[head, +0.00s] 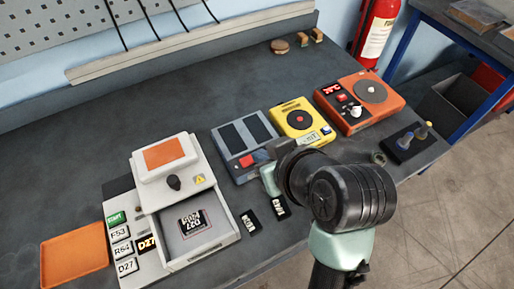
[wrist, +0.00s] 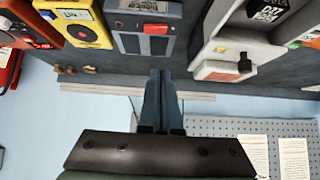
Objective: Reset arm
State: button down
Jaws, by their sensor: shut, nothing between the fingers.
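My arm reaches in over the front right of the bench in the head view. My gripper (wrist: 160,98) shows in the wrist view with its two blue-grey fingers together and nothing between them. In the head view the fingers are largely hidden behind my wrist, close to the grey device with two dark panels (head: 245,136). I cannot tell whether they touch anything. The white device (head: 166,159) stands left of my arm with its drawer (head: 198,253) open. A dark labelled piece (head: 196,222) lies inside the drawer.
Two small black labelled pieces (head: 250,221) lie between the drawer and my arm. A yellow device (head: 300,122), an orange device (head: 360,101) and a dark block with pegs (head: 408,142) stand to the right. An orange tray (head: 74,256) lies front left. The bench's back is mostly clear.

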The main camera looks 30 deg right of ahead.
jog(key=shift+s+r, duration=0.5)
